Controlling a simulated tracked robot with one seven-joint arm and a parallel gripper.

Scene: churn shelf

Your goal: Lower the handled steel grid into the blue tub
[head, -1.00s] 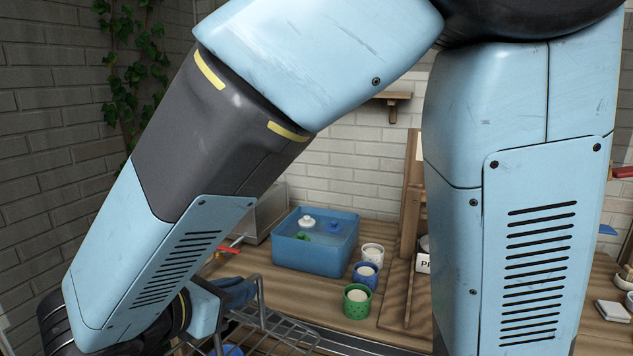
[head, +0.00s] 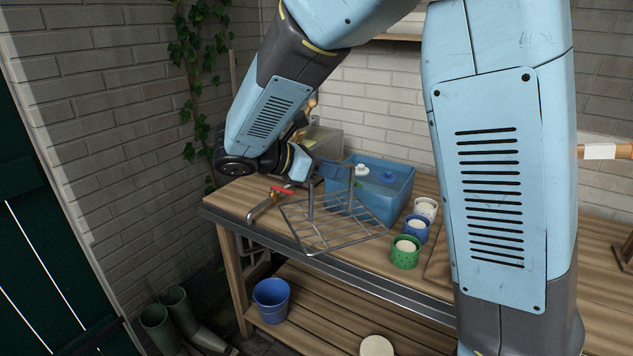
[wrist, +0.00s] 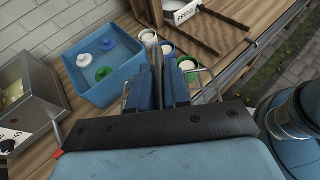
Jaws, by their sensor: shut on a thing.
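The steel grid (head: 335,232) is a wire rack with upright handle wires. It hangs roughly level above the bench's front edge, in front of the blue tub (head: 385,203) and outside it. My gripper (head: 328,170) is shut on its handle; in the wrist view my blue fingers (wrist: 159,92) are closed together, with grid wires (wrist: 205,82) showing on either side. The tub stands open on the bench, and its wall also shows in the wrist view (wrist: 118,82). It holds a white piece (wrist: 108,44), a green piece (wrist: 103,74) and a blue piece (wrist: 83,60).
White (head: 426,207), blue (head: 416,232) and green (head: 404,257) cups stand right of the tub. A red-handled tap (head: 265,203) is at left, and a metal box (wrist: 32,95) stands left of the tub. A blue bucket (head: 271,302) is on the lower shelf.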

